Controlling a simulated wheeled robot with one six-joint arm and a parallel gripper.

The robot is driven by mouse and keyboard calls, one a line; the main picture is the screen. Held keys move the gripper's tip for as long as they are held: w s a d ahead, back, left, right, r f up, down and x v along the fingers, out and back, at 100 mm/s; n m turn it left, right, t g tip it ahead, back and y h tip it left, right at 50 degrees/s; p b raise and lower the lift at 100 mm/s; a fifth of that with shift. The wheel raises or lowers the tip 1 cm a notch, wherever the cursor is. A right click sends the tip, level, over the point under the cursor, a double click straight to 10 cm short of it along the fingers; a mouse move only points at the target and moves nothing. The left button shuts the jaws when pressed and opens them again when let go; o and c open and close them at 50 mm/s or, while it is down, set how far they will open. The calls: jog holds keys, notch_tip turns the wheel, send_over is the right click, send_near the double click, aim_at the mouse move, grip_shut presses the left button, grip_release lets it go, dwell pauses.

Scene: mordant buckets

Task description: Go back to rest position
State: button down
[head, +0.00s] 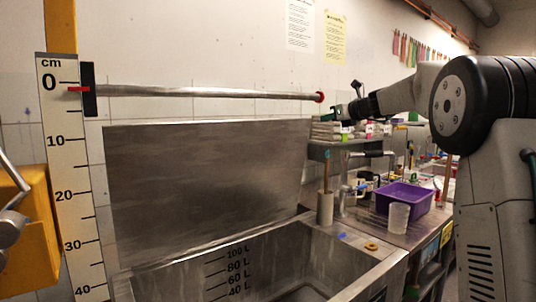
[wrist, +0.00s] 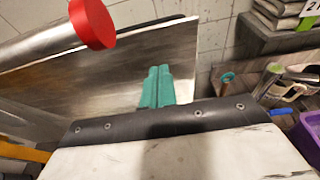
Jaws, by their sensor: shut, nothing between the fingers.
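My gripper (wrist: 157,87) shows in the wrist view with its two teal fingers side by side, shut and empty. In the head view my gripper (head: 338,112) is at the end of my arm, which reaches in from the right. It is just right of the red-capped end (head: 320,97) of a long metal bar (head: 210,93) on the wall. The red cap (wrist: 92,24) also shows at the upper left of the wrist view, apart from the fingers.
A steel sink (head: 330,262) with litre marks and a metal backsplash (head: 205,190) lies below. A cm scale (head: 70,200) stands at left. A shelf (head: 345,142) holds stacked items near my gripper.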

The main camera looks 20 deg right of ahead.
jog(key=s+a+f+n+g, duration=0.1)
jog(key=s+f+n+g, duration=0.25)
jog(key=f+n, duration=0.45)
jog(key=s+a+f+n+g, duration=0.2)
jog(key=s+a+f+n, duration=0.2)
jog(key=s, duration=0.3)
jog(key=s+a+f+n+g, duration=0.2)
jog(key=s+a+f+n, duration=0.2)
jog(key=s+a+f, duration=0.15)
jog(key=s+a+f+n+g+h, duration=0.1)
jog(key=s+a+f+n, duration=0.2)
jog(key=s, duration=0.9)
jog(key=s+a+f+n+g+h, duration=0.2)
jog(key=s+n, duration=0.5)
jog(key=s, duration=0.6)
jog(key=s+a+f+n+g+h, duration=0.2)
jog(key=s+a+f+n, duration=0.2)
jog(key=s, duration=0.9)
jog(key=shift+s+a+f+n, duration=0.15)
jog(key=shift+s+f+n, duration=0.1)
jog(key=shift+f+n, duration=0.7)
